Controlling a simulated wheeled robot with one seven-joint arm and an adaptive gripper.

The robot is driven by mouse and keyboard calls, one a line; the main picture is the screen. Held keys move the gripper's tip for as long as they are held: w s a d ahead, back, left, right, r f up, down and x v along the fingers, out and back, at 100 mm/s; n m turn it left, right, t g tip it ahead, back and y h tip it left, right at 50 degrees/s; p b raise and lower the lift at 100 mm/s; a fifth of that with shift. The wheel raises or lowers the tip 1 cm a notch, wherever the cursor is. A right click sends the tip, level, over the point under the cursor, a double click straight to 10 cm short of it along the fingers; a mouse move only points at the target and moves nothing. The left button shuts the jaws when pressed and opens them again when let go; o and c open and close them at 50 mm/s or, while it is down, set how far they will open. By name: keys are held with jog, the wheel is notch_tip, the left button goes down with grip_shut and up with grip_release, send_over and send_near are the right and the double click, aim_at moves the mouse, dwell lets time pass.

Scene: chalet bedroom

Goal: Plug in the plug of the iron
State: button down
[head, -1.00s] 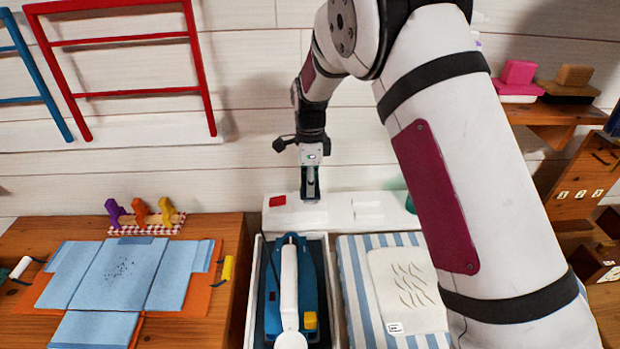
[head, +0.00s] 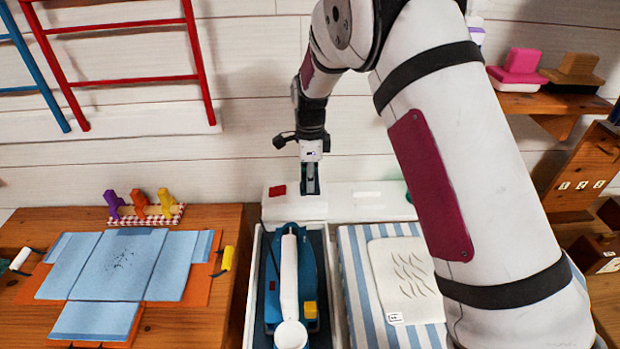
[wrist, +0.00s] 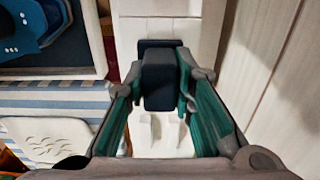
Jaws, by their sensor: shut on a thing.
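My gripper (head: 311,188) is over the white strip (head: 345,207) along the wall, to the right of its red switch (head: 278,190). In the wrist view, the gripper's fingers (wrist: 160,85) are shut on a dark navy block, which looks like the plug (wrist: 158,78). The white strip (wrist: 155,28) also shows below it there, with pale slot-like marks close to the plug. I cannot tell whether the plug touches the strip or sits in a socket. The blue iron with a white handle (head: 289,275) lies in a tray in front of the strip. Its cord is not clearly visible.
A striped board (head: 357,285) with a pale cloth (head: 408,280) is right of the iron. A wooden table (head: 225,245) with blue folded cloth panels (head: 120,265) is at left. The plank wall (head: 250,140) stands close behind the gripper. Wooden shelves (head: 560,105) are at right.

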jog(key=shift+f, duration=0.15)
jog(key=c, duration=1.3)
grip_release()
notch_tip(320, 180, up, 12)
jog(key=s+d+r+n, duration=0.3)
jog(key=s+d+r, duration=0.2)
jog(key=r, duration=0.3)
jog(key=s+d+r+n+t, duration=0.2)
jog(key=s+d+r+n, duration=0.25)
jog(key=s, duration=0.45)
jog(key=s+d+r+n+t, duration=0.1)
jog(key=s+d+r+n, duration=0.3)
jog(key=s, duration=0.5)
jog(key=s+d+f+n+t, duration=0.2)
jog(key=s+n, duration=0.4)
jog(key=s, duration=0.5)
jog(key=shift+s+d+f, duration=0.35)
jog(key=shift+d+f, duration=0.05)
jog(key=shift+f, duration=0.3)
